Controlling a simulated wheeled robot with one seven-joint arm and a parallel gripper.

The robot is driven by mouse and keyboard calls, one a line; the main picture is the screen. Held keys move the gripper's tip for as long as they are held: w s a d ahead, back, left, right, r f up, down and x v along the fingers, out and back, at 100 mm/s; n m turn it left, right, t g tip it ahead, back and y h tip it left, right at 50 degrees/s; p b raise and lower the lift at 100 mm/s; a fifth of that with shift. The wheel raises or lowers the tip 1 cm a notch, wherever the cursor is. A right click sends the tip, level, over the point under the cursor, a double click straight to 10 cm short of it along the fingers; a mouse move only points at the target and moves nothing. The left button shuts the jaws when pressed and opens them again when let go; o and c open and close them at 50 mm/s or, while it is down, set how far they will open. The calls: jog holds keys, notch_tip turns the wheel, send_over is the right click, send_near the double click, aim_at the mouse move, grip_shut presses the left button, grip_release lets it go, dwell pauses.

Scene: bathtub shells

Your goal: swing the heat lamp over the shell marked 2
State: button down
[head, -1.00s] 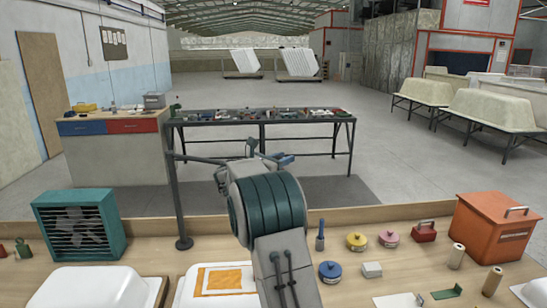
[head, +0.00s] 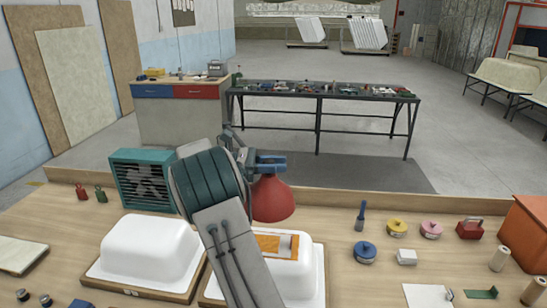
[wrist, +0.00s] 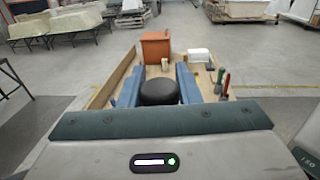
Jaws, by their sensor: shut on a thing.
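The heat lamp's red shade (head: 272,200) hangs just below my gripper (head: 270,163), by the back edge of the right-hand white shell (head: 312,278) in the head view. That shell bears an orange patch and is partly hidden by my arm. Another white shell (head: 150,248) sits to its left on a wooden board. I cannot read a number on either. In the wrist view, the blue fingers of my gripper (wrist: 158,84) are closed around a dark round part (wrist: 158,93), seemingly the lamp's handle. The lamp's post is hidden behind my arm.
A teal fan heater (head: 143,182) stands behind the left shell. Blue (head: 364,252), yellow (head: 397,227) and pink (head: 431,230) tins and an orange box (head: 525,228) lie to the right. A dark tool table (head: 320,92) stands beyond the bench.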

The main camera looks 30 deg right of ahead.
jog(key=shift+a, duration=0.15)
jog(key=c, duration=1.1)
grip_release()
jog(key=shift+w+a, duration=0.1)
jog(key=shift+a, duration=0.05)
jog(key=b+v, duration=0.1)
jog(key=v, duration=1.2)
jog(key=shift+w+a, duration=0.25)
